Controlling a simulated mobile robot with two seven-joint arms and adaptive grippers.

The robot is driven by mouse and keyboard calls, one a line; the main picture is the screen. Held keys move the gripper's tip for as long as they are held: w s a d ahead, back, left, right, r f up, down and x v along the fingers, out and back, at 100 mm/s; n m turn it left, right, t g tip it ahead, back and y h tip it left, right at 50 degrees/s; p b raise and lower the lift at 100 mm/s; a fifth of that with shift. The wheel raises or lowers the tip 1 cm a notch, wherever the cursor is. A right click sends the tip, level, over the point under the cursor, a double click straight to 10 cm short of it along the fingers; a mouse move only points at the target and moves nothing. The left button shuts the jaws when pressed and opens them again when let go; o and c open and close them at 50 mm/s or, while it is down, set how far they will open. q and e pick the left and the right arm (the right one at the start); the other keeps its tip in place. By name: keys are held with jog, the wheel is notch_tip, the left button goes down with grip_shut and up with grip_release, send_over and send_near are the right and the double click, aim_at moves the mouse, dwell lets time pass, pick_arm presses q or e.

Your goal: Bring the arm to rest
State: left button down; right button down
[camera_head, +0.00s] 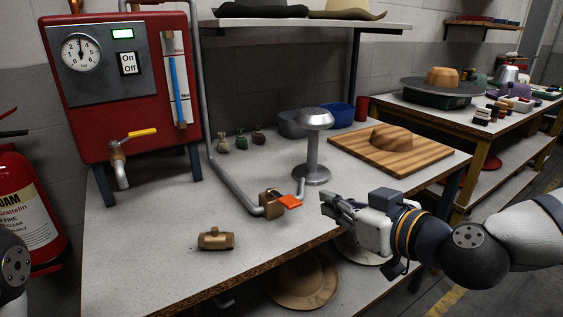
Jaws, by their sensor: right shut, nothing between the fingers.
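My right gripper (333,209) comes in from the right and hangs at the front edge of the grey workbench (150,255). Its fingers are shut with nothing between them and point left, toward the brass valve (271,203) with the orange handle (289,202). There is a gap between the fingertips and that handle. A small part of my left arm (12,268) shows at the left edge, and its gripper is out of the picture.
A red steam unit (125,120) with gauge and yellow lever (142,133) stands at the back left. A metal steamer post (313,140), wooden board (350,145) with a hat block, and brass fitting (216,239) are on the bench. A fire extinguisher (28,210) stands left.

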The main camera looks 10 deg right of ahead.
jog(key=s+a+f+m+g+h, duration=0.1)
jog(key=s+f+g, duration=0.4)
jog(key=s+f, duration=0.5)
jog(key=s+a+f+m+g, duration=0.15)
jog(key=s+f+g, duration=0.3)
jog(key=f, duration=0.85)
jog(key=s+d+f+g+h, duration=0.1)
jog(key=s+d+f+g, duration=0.1)
jog(key=s, duration=0.5)
jog(key=s+d+f+m+g+h, duration=0.1)
jog(key=s+d+f+g, duration=0.1)
jog(key=s+f, duration=0.2)
jog(key=s+d+f+m+g+h, duration=0.1)
jog(key=s+d+f+g+h, duration=0.1)
jog(key=s, duration=0.9)
jog(key=shift+d+f, duration=0.15)
jog(key=shift+f, duration=0.75)
jog(key=shift+s+g, duration=0.1)
jog(key=shift+g, duration=0.15)
